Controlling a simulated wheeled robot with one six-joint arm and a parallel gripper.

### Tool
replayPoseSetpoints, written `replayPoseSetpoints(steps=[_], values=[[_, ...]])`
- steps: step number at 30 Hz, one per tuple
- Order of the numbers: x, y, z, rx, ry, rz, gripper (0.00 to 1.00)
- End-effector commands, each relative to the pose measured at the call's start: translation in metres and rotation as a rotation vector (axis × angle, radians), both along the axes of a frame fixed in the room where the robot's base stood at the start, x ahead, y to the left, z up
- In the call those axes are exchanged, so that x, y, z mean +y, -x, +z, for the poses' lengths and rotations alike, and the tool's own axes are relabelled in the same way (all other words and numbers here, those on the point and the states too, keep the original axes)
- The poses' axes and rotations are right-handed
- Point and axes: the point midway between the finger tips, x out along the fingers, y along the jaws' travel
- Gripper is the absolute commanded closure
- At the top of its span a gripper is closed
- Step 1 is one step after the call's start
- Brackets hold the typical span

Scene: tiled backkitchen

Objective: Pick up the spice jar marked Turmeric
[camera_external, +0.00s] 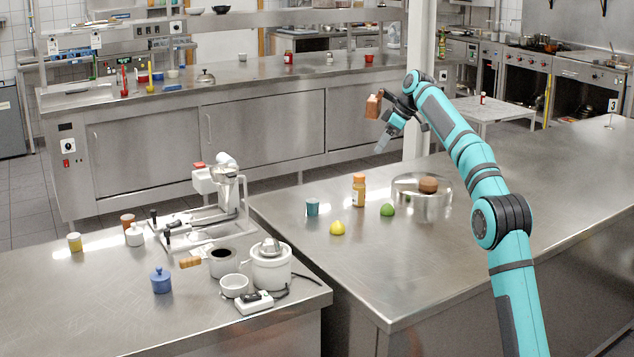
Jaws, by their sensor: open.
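A small jar (359,191) with an amber body, a pale label and an orange-brown cap stands upright on the right steel counter (480,225). It may be the turmeric jar, but its label is too small to read. My gripper (379,123) is open, high above the counter, above and slightly right of the jar and apart from it. A copper-brown block shape (374,104) shows at its upper finger; I cannot tell whether it is part of the gripper.
A blue-grey cup (312,207), a lemon (337,228) and a lime (387,210) stand near the jar. A round steel pan (423,208) with a brown item in it is to the right. The counter's front is clear. The left counter (110,310) holds several pots and a press.

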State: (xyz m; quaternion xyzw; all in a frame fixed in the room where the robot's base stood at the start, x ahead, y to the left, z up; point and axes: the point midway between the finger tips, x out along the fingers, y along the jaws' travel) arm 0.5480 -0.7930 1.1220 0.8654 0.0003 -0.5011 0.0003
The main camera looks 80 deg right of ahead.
Motion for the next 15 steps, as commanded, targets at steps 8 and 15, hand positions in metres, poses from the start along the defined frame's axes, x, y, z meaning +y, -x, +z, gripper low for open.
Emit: replayPoseSetpoints(steps=[8, 15], values=[[0.001, -0.024, -0.041, 0.001, -0.003, 0.001, 0.38], [0.001, -0.044, -0.077, 0.001, -0.002, 0.000, 0.38]])
